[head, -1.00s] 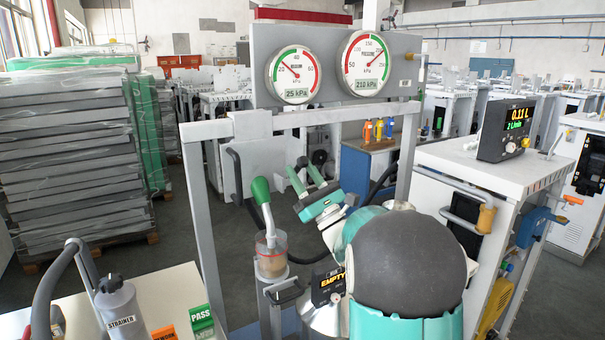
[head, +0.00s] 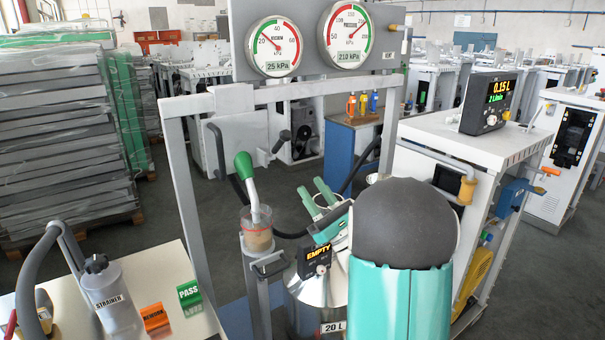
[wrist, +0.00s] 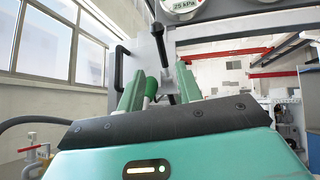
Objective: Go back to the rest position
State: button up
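My gripper (head: 316,196) shows in the head view just above the steel can, partly hidden behind my own arm. In the wrist view its two green fingers (wrist: 158,88) point up and stand apart, with nothing held between them. A green-knobbed lever (head: 245,166) stands left of my gripper, on a clear cup (head: 258,236) of brownish liquid. The green knob (wrist: 151,86) also shows between the fingers in the wrist view, beyond them. The steel can (head: 318,298) carries a display reading EMPTY and a 20 L label; my arm covers its right side.
A grey frame (head: 182,215) with two dials, labelled 25 kPa and 210 kPa, stands ahead. A white cabinet (head: 440,140) with a 0.15 L display is at right. A bench (head: 170,255) at left holds a strainer bottle (head: 112,300) and REWORK and PASS blocks.

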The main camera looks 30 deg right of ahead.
jog(key=shift+s+d+f, duration=0.15)
jog(key=shift+s+f, duration=0.3)
